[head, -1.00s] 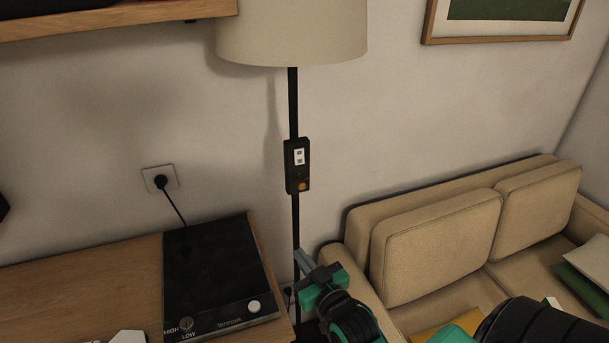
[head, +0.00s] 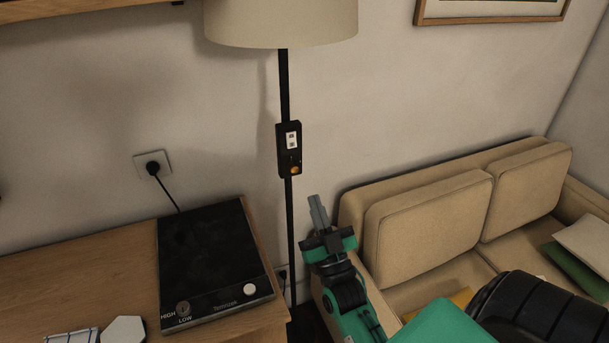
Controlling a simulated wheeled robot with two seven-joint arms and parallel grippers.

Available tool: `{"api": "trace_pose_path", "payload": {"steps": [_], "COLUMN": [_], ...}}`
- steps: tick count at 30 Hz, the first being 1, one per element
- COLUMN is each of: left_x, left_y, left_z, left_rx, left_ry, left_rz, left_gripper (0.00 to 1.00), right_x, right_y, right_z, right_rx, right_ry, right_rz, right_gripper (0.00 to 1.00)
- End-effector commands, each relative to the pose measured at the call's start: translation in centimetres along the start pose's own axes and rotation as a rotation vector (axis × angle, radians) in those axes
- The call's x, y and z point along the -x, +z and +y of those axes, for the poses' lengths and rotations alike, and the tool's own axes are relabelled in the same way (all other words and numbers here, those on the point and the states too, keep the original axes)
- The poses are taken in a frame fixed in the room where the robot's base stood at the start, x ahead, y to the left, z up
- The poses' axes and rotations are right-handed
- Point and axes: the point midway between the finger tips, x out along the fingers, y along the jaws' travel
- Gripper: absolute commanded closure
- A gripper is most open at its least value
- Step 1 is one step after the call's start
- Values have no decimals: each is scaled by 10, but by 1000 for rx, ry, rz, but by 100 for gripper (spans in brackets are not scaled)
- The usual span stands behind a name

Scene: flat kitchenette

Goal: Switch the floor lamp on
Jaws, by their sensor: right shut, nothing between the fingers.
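The floor lamp has a cream shade (head: 281,22) and a thin black pole (head: 284,85). A black switch box (head: 289,150) with a white label and an orange knob (head: 296,168) sits partway down the pole. The shade looks unlit. My right gripper (head: 317,208) is shut and empty, pointing up, to the right of the pole and below the switch box. It appears apart from both. My left gripper is not in view.
A wooden counter (head: 80,276) with a black hotplate (head: 212,258) stands left of the pole, its plug in a wall socket (head: 153,164). A beige sofa (head: 428,215) stands at the right. Bare wall lies behind the lamp.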

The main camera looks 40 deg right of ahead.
Motion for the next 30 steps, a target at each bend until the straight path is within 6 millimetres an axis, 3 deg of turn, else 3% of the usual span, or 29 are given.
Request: {"api": "trace_pose_path", "payload": {"steps": [10, 16, 21, 30], "left_x": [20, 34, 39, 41], "left_y": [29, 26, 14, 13], "left_z": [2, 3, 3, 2], "left_rx": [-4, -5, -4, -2], "left_ry": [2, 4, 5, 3], "left_rz": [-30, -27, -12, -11], "left_gripper": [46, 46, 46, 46], "right_x": [-64, -103, -116, -124], "right_y": [-4, -3, 17, 28], "right_z": [0, 0, 0, 0], "right_rx": [0, 0, 0, 0], "right_ry": [0, 0, 0, 0], "right_rz": [3, 1, -2, -1], "right_gripper": [100, 100, 100, 100]}}
